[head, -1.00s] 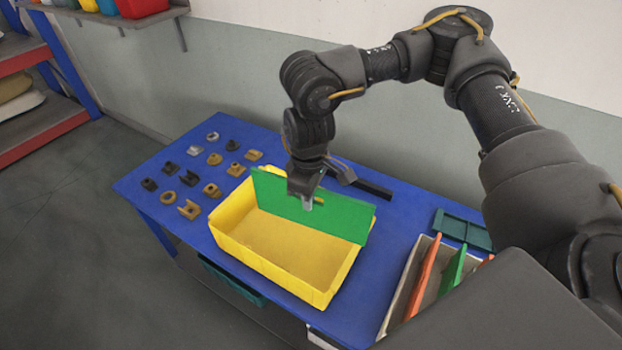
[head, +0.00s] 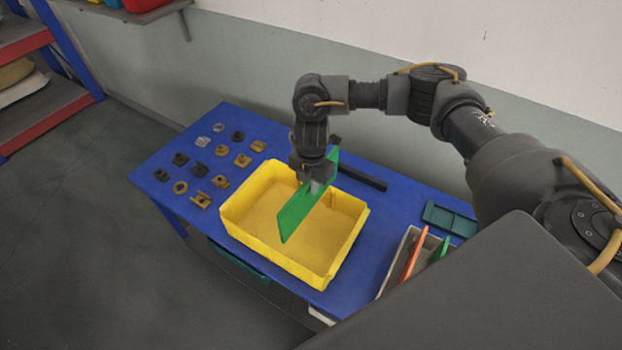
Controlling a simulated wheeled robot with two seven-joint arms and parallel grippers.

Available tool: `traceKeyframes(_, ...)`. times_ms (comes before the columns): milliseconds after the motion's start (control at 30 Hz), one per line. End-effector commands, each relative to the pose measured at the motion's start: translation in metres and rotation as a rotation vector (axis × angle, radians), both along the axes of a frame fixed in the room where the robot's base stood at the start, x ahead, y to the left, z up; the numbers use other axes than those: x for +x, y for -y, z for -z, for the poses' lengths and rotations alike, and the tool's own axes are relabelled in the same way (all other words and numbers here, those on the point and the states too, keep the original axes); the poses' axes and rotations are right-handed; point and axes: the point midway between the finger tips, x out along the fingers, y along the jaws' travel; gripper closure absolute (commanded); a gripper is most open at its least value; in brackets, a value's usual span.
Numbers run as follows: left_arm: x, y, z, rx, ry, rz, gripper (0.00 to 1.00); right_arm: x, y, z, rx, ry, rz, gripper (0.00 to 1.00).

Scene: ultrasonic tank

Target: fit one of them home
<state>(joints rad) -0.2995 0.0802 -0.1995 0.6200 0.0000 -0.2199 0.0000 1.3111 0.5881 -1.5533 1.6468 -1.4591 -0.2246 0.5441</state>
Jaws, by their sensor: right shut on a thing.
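My right gripper (head: 318,178) is shut on the top edge of a green divider panel (head: 298,212). The panel hangs upright over the yellow bin (head: 346,250), turned so that it runs from the near middle of the bin toward its back wall. I cannot tell whether its lower edge touches the bin or is apart from it. The bin looks empty otherwise. A grey box (head: 388,284) at the right holds an orange divider (head: 414,254) and another green divider (head: 439,250). My left gripper is not in view.
The blue table (head: 240,118) carries several small brown, black and grey parts (head: 222,150) at the left. A black bar (head: 362,178) lies behind the bin, and a dark green tray (head: 450,220) lies at the right. A wall stands behind the table.

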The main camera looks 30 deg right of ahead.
Motion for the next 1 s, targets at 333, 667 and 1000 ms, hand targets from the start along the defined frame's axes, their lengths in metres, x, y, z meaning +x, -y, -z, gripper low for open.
traceKeyframes(333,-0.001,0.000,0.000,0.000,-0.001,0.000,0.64,0.000,0.001,0.003,0.000,0.001,-0.033,1.00)
traceKeyframes(667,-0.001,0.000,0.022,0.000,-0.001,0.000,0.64,0.000,0.001,0.024,0.000,0.001,-0.032,1.00)
traceKeyframes(1000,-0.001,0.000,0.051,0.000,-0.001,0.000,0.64,0.000,0.001,0.052,0.000,0.001,-0.032,1.00)
